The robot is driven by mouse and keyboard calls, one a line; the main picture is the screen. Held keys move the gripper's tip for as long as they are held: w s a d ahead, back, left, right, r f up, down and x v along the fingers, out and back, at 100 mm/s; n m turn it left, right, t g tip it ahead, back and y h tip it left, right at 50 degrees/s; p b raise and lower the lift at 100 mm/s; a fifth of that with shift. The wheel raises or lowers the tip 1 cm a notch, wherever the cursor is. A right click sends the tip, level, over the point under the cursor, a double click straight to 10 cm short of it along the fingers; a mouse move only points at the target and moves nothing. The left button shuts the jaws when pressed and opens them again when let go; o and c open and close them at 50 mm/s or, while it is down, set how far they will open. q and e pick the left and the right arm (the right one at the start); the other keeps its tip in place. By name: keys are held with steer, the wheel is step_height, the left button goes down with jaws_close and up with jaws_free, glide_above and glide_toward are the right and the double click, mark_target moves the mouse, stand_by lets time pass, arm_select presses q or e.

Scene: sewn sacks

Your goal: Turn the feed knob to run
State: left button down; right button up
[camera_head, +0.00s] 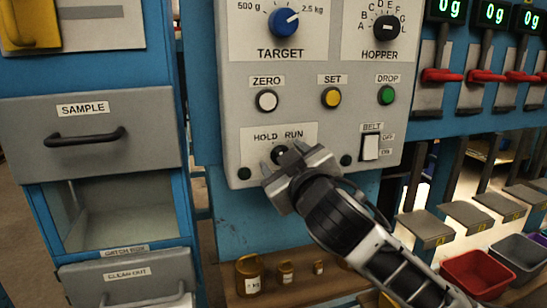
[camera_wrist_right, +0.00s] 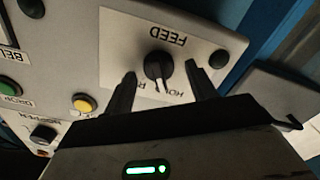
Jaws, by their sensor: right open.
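The feed knob (camera_head: 281,153) is a small black knob under the HOLD and RUN labels on the grey control panel (camera_head: 240,110). In the right wrist view, upside down, the knob (camera_wrist_right: 158,66) sits on a white plate marked FEED. Its pale pointer mark faces the HOLD/RUN lettering side; the exact setting is hard to tell. My right gripper (camera_head: 284,158) is open, its fingers on either side of the knob. In the wrist view the right gripper (camera_wrist_right: 161,74) shows a gap between each finger and the knob. My left gripper is out of view.
Above the knob are the white ZERO (camera_head: 266,100), yellow SET (camera_head: 331,97) and green DROP (camera_head: 386,95) buttons. The white BELT switch (camera_head: 370,147) is to the right. Red-handled levers (camera_head: 442,76) stand farther right. A sample drawer (camera_head: 90,134) is at left.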

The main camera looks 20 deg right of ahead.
steer(key=shift+w, duration=0.15)
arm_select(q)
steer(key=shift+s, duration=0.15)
arm_select(e)
steer(key=c, duration=1)
steer(key=shift+o, duration=0.2)
steer(key=shift+m, duration=0.3)
arm_select(q)
steer(key=p, duration=0.1)
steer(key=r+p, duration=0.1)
steer(key=p, duration=0.1)
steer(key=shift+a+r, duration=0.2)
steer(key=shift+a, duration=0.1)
arm_select(e)
steer(key=m, duration=1.1)
steer(key=shift+d+r, duration=0.1)
steer(key=shift+d, duration=0.15)
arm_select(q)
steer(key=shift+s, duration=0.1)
arm_select(e)
steer(key=shift+m, duration=0.3)
